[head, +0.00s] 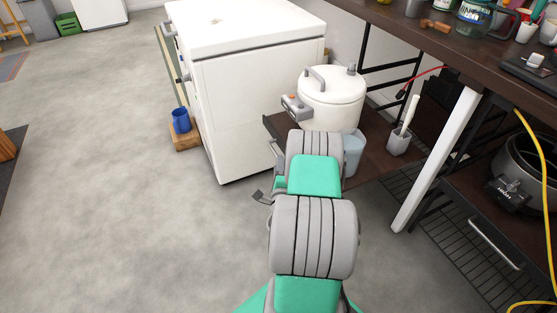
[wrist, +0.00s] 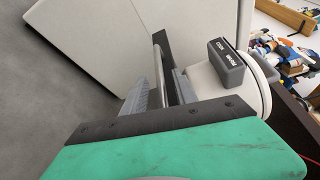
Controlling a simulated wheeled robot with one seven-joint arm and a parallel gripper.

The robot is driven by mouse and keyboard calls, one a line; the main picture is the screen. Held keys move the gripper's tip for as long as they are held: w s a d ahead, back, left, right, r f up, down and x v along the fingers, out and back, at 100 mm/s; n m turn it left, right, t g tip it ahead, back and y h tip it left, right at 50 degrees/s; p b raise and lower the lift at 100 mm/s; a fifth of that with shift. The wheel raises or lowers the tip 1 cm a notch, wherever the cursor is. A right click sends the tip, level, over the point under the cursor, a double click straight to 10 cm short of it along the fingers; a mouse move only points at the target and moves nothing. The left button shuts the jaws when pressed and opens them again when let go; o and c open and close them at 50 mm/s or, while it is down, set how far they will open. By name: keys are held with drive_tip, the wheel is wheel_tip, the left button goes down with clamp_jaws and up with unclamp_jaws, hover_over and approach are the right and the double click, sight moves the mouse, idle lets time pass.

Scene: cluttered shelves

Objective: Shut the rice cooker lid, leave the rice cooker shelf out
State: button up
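The white rice cooker (head: 332,108) stands on a dark pulled-out shelf (head: 380,163) in the head view. Its lid (head: 335,82) has a grey curved handle and appears down, level on the body, though a small gap could not be made out. The cooker's grey control panel (wrist: 226,62) shows close up in the wrist view. My gripper (wrist: 167,92) is low by the shelf's front edge (wrist: 162,42). Its two grey fingers stand close together on either side of the shelf's grey bar handle (wrist: 157,68). Whether they press on it is unclear.
A white cabinet (head: 255,105) stands close left of the shelf. A light blue cup (head: 352,150) and a grey holder with a brush (head: 398,142) share the shelf. A white table leg (head: 437,160) and a black slow cooker (head: 522,170) are right.

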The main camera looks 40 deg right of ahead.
drive_tip(key=shift+p+x, duration=0.7)
drive_tip(key=shift+x, duration=0.9)
clamp_jaws()
drive_tip(key=shift+a, duration=0.1)
